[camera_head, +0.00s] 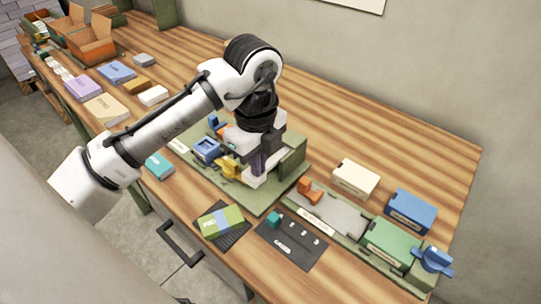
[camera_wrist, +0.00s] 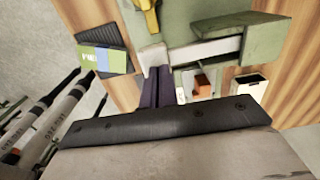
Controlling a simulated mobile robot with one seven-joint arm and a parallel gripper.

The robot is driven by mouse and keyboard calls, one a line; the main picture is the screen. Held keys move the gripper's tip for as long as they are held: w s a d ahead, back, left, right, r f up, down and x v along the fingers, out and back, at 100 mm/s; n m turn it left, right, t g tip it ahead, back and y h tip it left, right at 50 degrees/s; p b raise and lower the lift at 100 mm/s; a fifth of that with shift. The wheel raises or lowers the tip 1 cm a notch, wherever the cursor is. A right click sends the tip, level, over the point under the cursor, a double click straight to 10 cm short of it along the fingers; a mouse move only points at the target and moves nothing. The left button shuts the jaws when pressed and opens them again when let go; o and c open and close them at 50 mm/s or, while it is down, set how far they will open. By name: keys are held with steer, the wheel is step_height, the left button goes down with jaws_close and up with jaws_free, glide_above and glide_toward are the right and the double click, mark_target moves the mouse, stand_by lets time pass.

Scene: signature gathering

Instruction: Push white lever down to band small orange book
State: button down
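My gripper (camera_wrist: 164,72) points down over the green banding station in the head view (camera_head: 262,165). Its dark purple fingers are close together and look shut, with nothing visible between them. A white lever piece (camera_wrist: 155,57) lies right at the fingertips in the wrist view; contact cannot be told. It joins a pale bar (camera_wrist: 212,51) beside a green block (camera_wrist: 256,38). In the head view, the white part (camera_head: 256,181) shows low beside the fingers. An orange piece (camera_head: 218,126) shows at the station's back, partly hidden by my arm; I cannot tell whether it is the small orange book.
A green book with a blue band (camera_head: 221,220) lies on a dark mat in front of the station. A black board (camera_head: 290,241), an orange stamp-like block (camera_head: 309,190), and cream (camera_head: 356,179), blue (camera_head: 410,210) and green (camera_head: 389,243) boxes stand right. Several books lie at the left.

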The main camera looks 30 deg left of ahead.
steer(key=shift+f+b, duration=1)
steer(key=shift+f, duration=0.65)
steer(key=shift+r, duration=0.1)
stand_by(0.3)
step_height(320, 180, up, 9)
steer(key=p, duration=0.8)
stand_by(0.7)
